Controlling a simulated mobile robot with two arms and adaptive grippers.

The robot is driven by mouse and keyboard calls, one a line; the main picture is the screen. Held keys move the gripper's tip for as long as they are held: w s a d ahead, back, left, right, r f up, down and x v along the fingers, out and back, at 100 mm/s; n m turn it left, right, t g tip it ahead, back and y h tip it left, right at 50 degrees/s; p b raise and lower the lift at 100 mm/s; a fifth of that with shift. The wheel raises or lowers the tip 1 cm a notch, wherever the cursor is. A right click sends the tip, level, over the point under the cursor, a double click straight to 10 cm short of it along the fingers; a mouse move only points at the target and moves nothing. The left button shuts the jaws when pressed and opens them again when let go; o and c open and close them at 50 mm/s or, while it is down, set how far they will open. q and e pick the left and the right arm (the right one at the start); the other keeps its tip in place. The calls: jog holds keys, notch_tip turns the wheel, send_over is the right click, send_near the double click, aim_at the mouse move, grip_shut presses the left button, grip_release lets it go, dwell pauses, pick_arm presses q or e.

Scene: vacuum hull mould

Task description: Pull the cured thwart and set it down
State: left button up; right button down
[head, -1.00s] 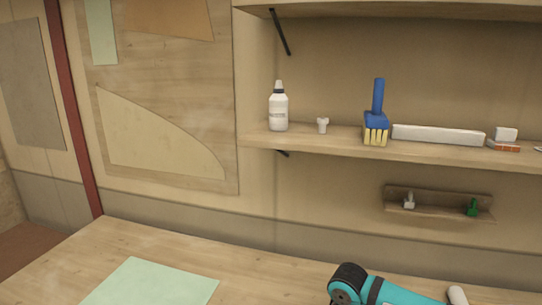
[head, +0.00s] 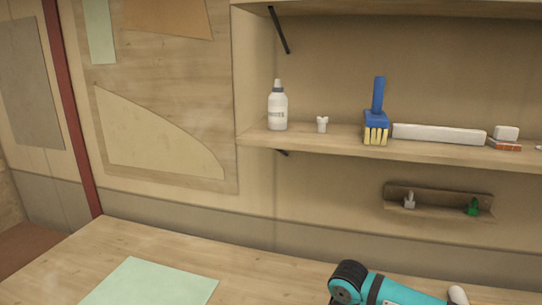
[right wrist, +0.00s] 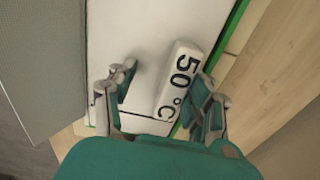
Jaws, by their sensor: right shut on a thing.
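In the right wrist view, my right gripper (right wrist: 163,98) has its two fingers well apart around a white bar-like piece marked "50 °C" (right wrist: 182,80) and is shut on it. The piece lies tilted between the fingers, close to the right one. Behind it is a flat white surface (right wrist: 140,28) with a green edge. I cannot tell whether the marked piece is the thwart or part of something else. In the head view only a teal link of my arm shows at the bottom right; neither gripper is clearly visible there. My left gripper is not in view.
A wooden bench (head: 245,282) carries a pale green sheet (head: 150,284). The shelf (head: 300,143) above holds a white bottle (head: 278,108), a blue brush (head: 376,118) and a long white bar (head: 438,134). A small wall rack (head: 438,204) holds two clip-like items. The bench's visible middle is clear.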

jog(key=shift+s+a+f+g, duration=0.15)
jog(key=shift+s+a+f, duration=0.05)
jog(key=shift+s, duration=0.2)
jog(key=shift+s+a+f+g, duration=0.15)
jog(key=shift+s+f, duration=0.05)
jog(key=shift+s, duration=0.2)
jog(key=shift+w+r+p, duration=0.25)
jog(key=shift+r+p, duration=0.1)
jog(key=shift+p, duration=0.05)
jog(key=shift+s+r+p, duration=0.2)
jog(key=shift+r+p, duration=0.15)
jog(key=shift+r, duration=0.5)
jog(key=shift+s+a+r, duration=0.1)
jog(key=shift+s+r, duration=0.1)
jog(key=shift+r, duration=0.35)
jog(key=shift+w+r+p, duration=0.2)
jog(key=shift+r+p, duration=0.2)
jog(key=shift+r, duration=0.35)
